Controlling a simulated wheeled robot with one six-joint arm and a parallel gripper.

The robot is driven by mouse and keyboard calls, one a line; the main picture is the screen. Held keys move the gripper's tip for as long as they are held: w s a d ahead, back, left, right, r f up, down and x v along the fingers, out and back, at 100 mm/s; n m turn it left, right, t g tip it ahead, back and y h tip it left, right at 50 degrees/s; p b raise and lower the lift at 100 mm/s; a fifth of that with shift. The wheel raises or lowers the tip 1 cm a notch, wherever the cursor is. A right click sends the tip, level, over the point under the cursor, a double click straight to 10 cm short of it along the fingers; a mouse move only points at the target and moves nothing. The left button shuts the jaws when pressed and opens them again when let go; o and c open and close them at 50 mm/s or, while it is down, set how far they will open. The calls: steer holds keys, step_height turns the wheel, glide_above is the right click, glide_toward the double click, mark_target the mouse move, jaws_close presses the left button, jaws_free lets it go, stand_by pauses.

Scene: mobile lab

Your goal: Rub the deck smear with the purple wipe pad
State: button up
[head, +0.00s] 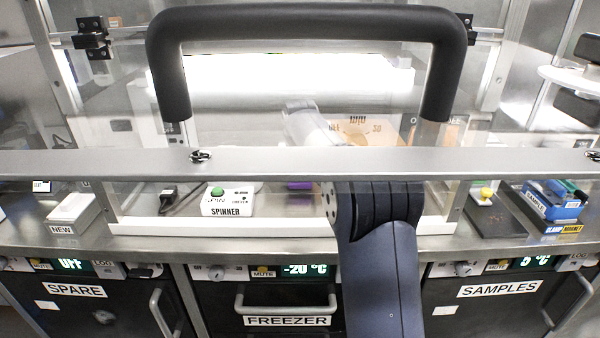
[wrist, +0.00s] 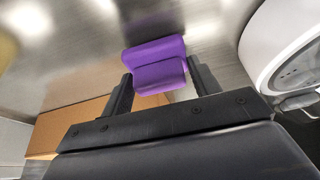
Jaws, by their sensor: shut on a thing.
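The purple wipe pad (wrist: 156,66) is between the two dark fingers of my gripper (wrist: 160,84) in the wrist view. My gripper is shut on it, over or on a bare metal surface; I cannot tell whether the pad touches it. In the head view a small part of the purple pad (head: 299,185) shows below the grey sash bar, left of my arm. My gripper is hidden there behind the arm and the bar. I cannot make out a deck smear in either view.
My arm reaches under the raised sash with its black handle (head: 310,14) and grey bar (head: 270,164). A white SPINNER box (head: 227,203) stands left of the arm. The wrist view shows a round white device (wrist: 280,45) at right and a tan box (wrist: 68,122) at lower left.

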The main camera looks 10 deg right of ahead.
steer(key=shift+f+b, duration=0.3)
steer(key=shift+f, duration=0.5)
steer(key=shift+r, duration=0.1)
